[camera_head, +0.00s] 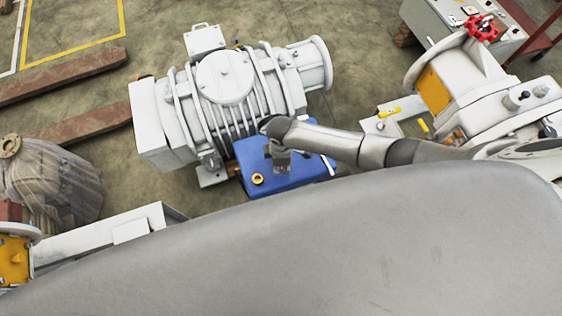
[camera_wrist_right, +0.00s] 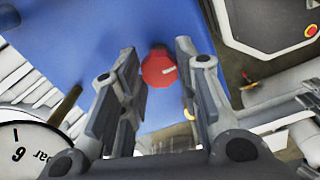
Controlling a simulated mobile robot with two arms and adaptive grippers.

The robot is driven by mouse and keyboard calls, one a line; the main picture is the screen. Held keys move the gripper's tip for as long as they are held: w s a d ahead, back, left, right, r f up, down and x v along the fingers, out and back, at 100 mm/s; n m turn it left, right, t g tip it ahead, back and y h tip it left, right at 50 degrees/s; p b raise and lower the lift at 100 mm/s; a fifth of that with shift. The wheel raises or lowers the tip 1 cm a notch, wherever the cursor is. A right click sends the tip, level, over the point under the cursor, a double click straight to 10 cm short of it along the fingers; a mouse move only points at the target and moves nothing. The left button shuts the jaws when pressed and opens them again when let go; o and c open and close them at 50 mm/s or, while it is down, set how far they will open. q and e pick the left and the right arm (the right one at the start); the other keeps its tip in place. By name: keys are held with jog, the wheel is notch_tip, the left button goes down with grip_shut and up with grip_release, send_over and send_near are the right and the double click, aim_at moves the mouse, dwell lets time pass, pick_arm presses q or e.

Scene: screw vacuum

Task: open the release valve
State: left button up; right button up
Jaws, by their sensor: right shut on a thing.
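A red knob (camera_wrist_right: 158,70) on the blue housing (camera_wrist_right: 95,25) shows in the right wrist view between my right gripper's fingers; I take it as the release valve. My right gripper (camera_wrist_right: 156,58) is shut on this knob, with one finger on each side. In the head view my right gripper (camera_head: 281,162) reaches down over the blue housing (camera_head: 255,185), and it and the wrist hide the knob there. My left gripper is in neither view.
A grey ribbed pump (camera_head: 225,85) stands directly behind the blue housing. A machine with a red handwheel (camera_head: 482,29) stands to the right. A gauge (camera_wrist_right: 28,140) sits at the wrist view's lower left. Wooden beams (camera_head: 65,75) lie left; open floor surrounds the pump.

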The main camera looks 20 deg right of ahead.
jog(key=o, duration=1)
jog(key=shift+r, duration=0.1)
notch_tip(320, 180, up, 12)
dwell(0.7)
